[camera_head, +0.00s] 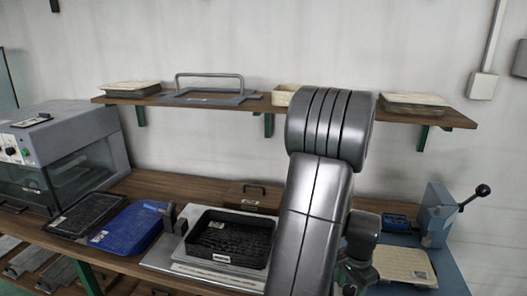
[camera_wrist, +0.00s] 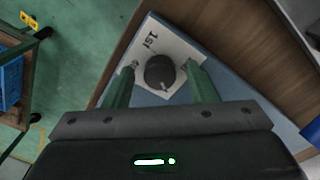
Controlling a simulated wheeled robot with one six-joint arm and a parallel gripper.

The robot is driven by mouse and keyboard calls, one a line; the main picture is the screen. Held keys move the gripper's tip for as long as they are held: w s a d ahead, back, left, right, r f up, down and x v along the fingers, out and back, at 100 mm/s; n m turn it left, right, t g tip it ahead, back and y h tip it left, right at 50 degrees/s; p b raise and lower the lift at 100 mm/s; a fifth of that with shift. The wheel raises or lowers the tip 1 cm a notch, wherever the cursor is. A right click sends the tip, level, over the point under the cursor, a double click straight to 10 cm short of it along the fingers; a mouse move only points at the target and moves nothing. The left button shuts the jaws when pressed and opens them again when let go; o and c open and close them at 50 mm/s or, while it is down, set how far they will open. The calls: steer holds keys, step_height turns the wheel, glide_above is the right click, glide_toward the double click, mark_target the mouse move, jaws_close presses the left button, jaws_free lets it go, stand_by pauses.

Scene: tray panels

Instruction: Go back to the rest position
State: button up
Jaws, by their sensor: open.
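In the wrist view my gripper (camera_wrist: 160,66) is open, with its two green fingers apart and nothing held between them. The picture does not clearly show how far the fingertips are from the knob. In the head view my arm rises in front of the bench and bends down at the right; the fingers cannot be made out there.
The bench holds a black tray (camera_head: 84,216), a blue tray (camera_head: 128,226) and a deep black tray (camera_head: 231,239). A lever press (camera_head: 437,215) and a cream panel (camera_head: 403,265) stand right of my arm. A wall shelf (camera_head: 255,103) runs behind. Green floor (camera_wrist: 75,60) shows at left.

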steer(key=shift+n+p, duration=0.35)
steer(key=shift+n, duration=1.75)
